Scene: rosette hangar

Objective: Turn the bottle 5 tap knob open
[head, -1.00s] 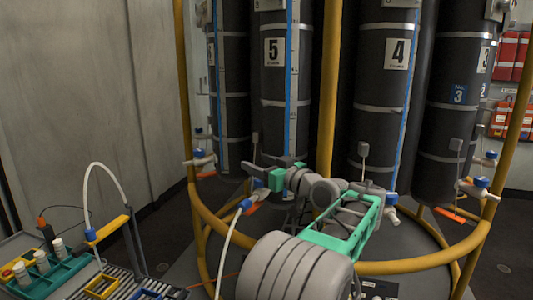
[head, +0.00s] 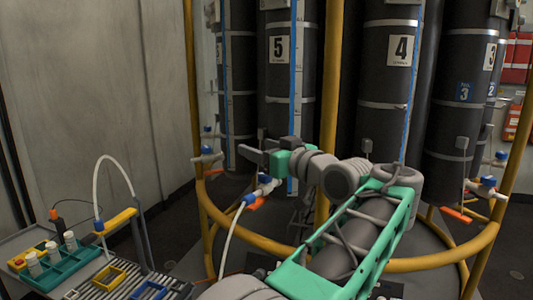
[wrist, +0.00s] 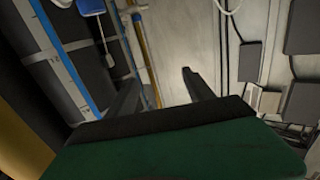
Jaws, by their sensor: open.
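Bottle 5 (head: 279,90) is a tall dark cylinder with a "5" label and a blue strip, left of centre in the head view. Its tap (head: 266,188) is low in front of it, with a blue knob (head: 264,179) on top and an orange lever (head: 257,204) below. A white hose (head: 230,235) with a blue fitting runs down from the tap. My gripper (head: 247,150) is open and empty, just above the tap and apart from the knob, fingers pointing left. In the wrist view its two fingers (wrist: 158,88) are spread with nothing between them; I cannot identify the tap there.
A yellow ring frame (head: 400,266) and yellow posts (head: 328,100) surround the bottles. Bottle 4 (head: 388,85) stands to the right, with another tap (head: 485,187) at far right. A cart with a teal vial rack (head: 62,262) is at lower left.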

